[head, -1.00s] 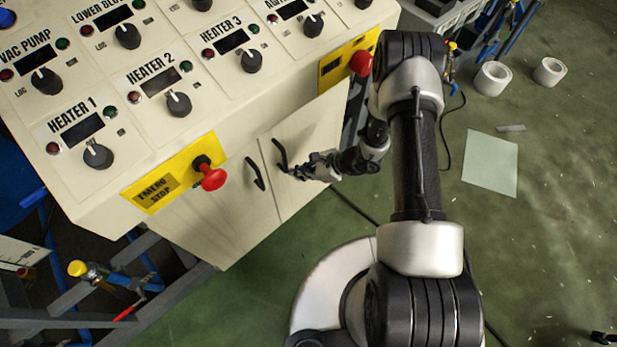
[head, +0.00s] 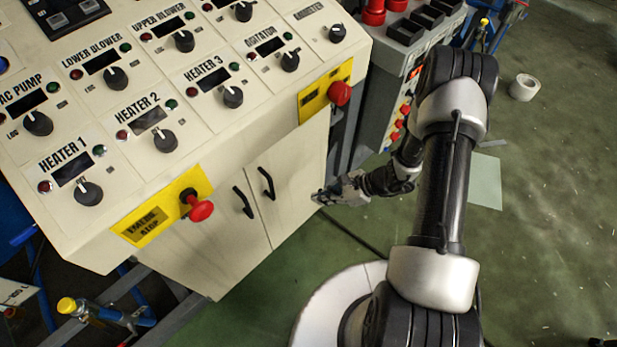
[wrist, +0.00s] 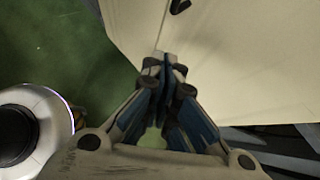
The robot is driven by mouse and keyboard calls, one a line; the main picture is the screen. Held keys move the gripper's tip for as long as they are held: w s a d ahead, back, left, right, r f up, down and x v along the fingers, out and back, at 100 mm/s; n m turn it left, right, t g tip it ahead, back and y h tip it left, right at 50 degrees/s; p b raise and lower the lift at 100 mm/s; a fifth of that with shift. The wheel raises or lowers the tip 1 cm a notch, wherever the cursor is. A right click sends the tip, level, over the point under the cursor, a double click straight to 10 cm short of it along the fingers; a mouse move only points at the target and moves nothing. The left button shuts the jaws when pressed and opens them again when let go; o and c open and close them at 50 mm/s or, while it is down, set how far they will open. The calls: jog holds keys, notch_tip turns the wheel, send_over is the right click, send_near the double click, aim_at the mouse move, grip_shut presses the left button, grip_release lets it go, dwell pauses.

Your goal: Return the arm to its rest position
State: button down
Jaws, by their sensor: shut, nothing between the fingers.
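My gripper (head: 326,196) is low in front of the cream control cabinet (head: 293,165), near the right edge of its right door. In the wrist view my gripper (wrist: 165,62) has its fingertips together and holds nothing. The cabinet's pale panel (wrist: 235,65) fills the upper right of that view. One dark door handle (wrist: 180,5) shows at its top edge. In the head view the right door handle (head: 267,183) is to the left of my gripper, apart from it. I cannot tell whether the fingertips touch the door.
A red emergency stop button (head: 201,210) and another red button (head: 339,93) stick out from the cabinet. A grey unit (head: 385,85) with red knobs stands beyond my arm. A blue pipe with a yellow cap (head: 68,306) is at lower left. The green floor (head: 560,230) at right is mostly open.

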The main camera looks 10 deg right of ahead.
jog(key=shift+r, duration=0.15)
jog(key=s+a+r+n+g+h, duration=0.15)
jog(key=r+n, duration=0.45)
jog(key=r, duration=0.7)
jog(key=s+a+r+n+g+h, duration=0.15)
jog(key=r+n, duration=0.45)
jog(key=r, duration=0.7)
jog(key=s+d+r+n+t+h, duration=0.2)
jog(key=s+r+n+h, duration=0.1)
jog(key=s+r, duration=0.4)
jog(key=s+d+r+n+t+h, duration=0.2)
jog(key=s+r+n+h, duration=0.1)
jog(key=s+r+n, duration=0.3)
notch_tip(320, 180, up, 2)
jog(key=s, duration=0.2)
jog(key=shift+s+d+t, duration=0.25)
jog(key=shift+s+t, duration=0.1)
jog(key=shift+t, duration=0.05)
jog(key=c, duration=2.3)
grip_release()
